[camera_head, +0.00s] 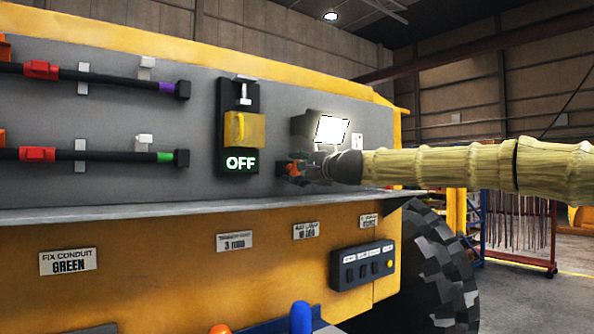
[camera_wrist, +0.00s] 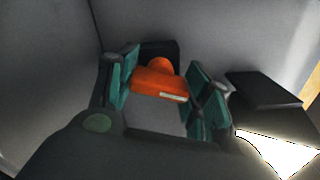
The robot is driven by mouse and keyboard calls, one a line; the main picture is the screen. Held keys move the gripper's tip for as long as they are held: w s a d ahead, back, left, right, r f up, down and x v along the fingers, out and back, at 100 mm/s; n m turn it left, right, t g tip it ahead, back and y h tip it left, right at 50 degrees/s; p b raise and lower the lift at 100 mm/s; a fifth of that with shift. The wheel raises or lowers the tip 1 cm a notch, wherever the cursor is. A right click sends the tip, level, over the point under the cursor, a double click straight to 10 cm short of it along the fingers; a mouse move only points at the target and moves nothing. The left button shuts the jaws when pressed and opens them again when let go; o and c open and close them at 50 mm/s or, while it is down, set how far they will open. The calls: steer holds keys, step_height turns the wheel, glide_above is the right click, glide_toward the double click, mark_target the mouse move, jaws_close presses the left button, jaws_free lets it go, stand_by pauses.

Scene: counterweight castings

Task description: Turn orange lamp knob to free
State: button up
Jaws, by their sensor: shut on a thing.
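The orange lamp knob (camera_wrist: 160,80) sits between the fingers of my gripper (camera_wrist: 160,88) in the wrist view, with a pale mark on its lower right edge. My gripper is shut on it, with teal pads at its two sides. In the head view my gripper (camera_head: 296,170) reaches the knob from the right, and the fingers hide most of the knob. The lit white lamp (camera_head: 331,130) is just above my gripper, mounted on the grey panel; its glow also shows in the wrist view (camera_wrist: 280,158). The knob's setting cannot be read.
An OFF display (camera_head: 240,162) with a yellow cover (camera_head: 245,129) is left of the knob. Dark conduits (camera_head: 110,156) run along the panel's left. A ledge (camera_head: 200,211) juts out below. A switch box (camera_head: 362,265) and a large tyre (camera_head: 440,270) are lower right.

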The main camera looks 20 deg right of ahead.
steer(key=shift+n+b, duration=0.4)
steer(key=shift+n, duration=1.2)
steer(key=o, duration=1)
steer(key=shift+s, duration=0.1)
steer(key=shift+v, duration=5.95)
steer(key=shift+d, duration=0.1)
